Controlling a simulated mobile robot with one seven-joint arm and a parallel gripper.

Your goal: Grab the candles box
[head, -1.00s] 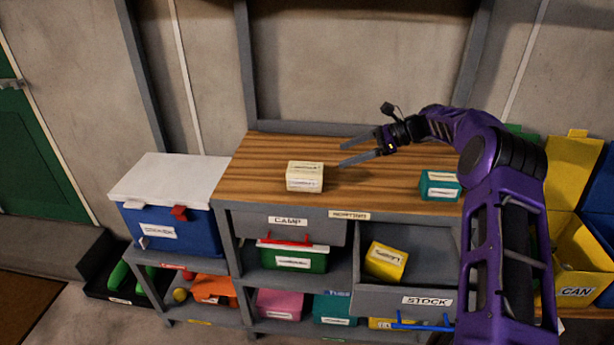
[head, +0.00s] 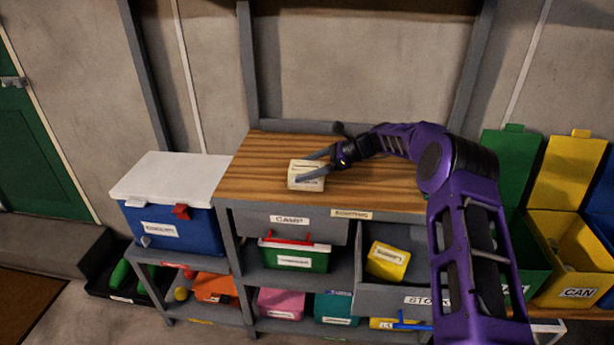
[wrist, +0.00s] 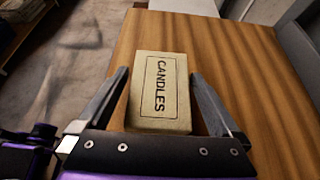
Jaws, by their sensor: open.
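The candles box (head: 304,182) is a small cream box on the wooden bench top, near its left front part. In the wrist view the candles box (wrist: 160,88) shows its top label "CANDLES" and lies between the two fingers. My gripper (head: 313,166) is open, its fingers on either side of the box.
A blue cooler with a white lid (head: 170,190) stands left of the bench (head: 245,170). An open drawer (head: 385,300) below holds a yellow box (head: 387,262). Coloured bins (head: 570,255) stand at the right. The bench top behind the box is clear.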

